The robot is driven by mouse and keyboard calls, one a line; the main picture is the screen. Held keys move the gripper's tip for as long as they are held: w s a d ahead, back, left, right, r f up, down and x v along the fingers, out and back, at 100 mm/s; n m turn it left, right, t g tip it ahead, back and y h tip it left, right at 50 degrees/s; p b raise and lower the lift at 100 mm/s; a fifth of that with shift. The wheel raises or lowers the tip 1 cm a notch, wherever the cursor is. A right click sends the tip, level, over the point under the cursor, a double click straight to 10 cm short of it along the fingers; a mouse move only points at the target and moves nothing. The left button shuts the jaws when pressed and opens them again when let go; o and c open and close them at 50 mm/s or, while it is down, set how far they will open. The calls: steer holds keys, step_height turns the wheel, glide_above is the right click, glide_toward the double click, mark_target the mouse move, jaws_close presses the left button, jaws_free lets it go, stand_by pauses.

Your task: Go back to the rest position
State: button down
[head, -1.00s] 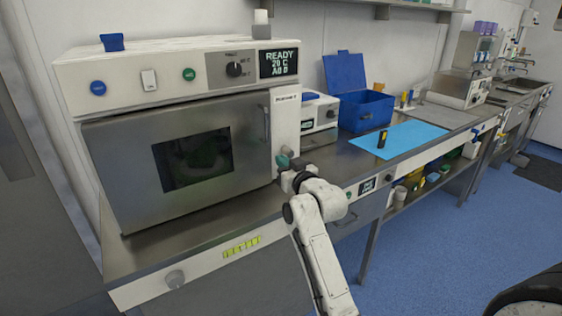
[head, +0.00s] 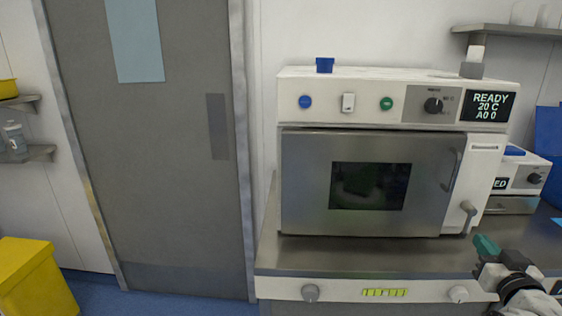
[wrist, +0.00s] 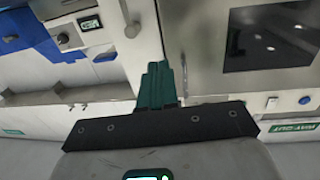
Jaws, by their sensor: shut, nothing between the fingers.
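My gripper (head: 485,246) is at the lower right of the head view, in front of the right end of the steel counter. Its green fingers are closed together with nothing between them. In the wrist view the closed green fingers (wrist: 155,84) point toward the oven front and the wall behind. The steel-fronted oven (head: 300,185) stands on the counter with its door shut. The oven's display reads READY, 20 C. The gripper appears in front of and below the oven's right side and apart from the door handle (head: 452,170).
The steel counter (head: 360,257) has bare room in front of the oven. A smaller white device (head: 520,172) stands to the right. A grey door (head: 150,180) is left of the counter. A yellow bin (head: 35,280) stands at the lower left.

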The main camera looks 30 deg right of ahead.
steer(key=w+a+f+n+g+y, duration=0.2)
steer(key=a+f+n+g+y, duration=0.45)
steer(key=a+f, duration=1.25)
steer(key=s+a+f+g+y, duration=0.4)
steer(key=s+a+f, duration=0.5)
steer(key=s+a, duration=0.5)
steer(key=s+g, duration=0.1)
steer(key=g, duration=0.1)
steer(key=shift+s+f+n+g, duration=0.2)
steer(key=shift+s+n+g, duration=0.15)
